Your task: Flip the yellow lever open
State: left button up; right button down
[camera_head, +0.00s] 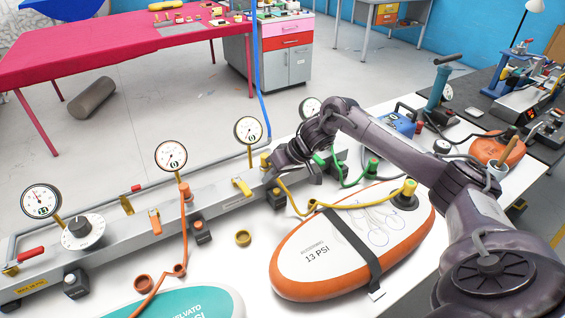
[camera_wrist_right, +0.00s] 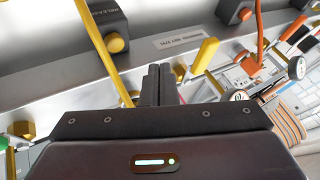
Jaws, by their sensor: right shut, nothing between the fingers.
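The yellow lever (camera_head: 241,187) is a short flat handle on the front of the grey metal rail, left of my right gripper in the head view. In the right wrist view the yellow lever (camera_wrist_right: 205,54) rises just right of the fingers, apart from them. My right gripper (camera_head: 276,171) is over the rail near the top of the yellow hose (camera_head: 288,193). Its fingers (camera_wrist_right: 160,72) are together and empty in the wrist view. Part of the rail behind the gripper is hidden. My left gripper does not show.
An orange hose (camera_head: 184,230) drops from the rail left of the lever. An orange and white board (camera_head: 300,275) lies in front. Pressure gauges (camera_head: 171,157) stand along the rail. A red lever (camera_head: 32,253) and a black dial (camera_head: 83,232) are at the left.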

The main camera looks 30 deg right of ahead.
aim_at(242, 184)
jog(key=a+p, duration=0.1)
jog(key=a, duration=0.3)
jog(key=shift+w, duration=0.1)
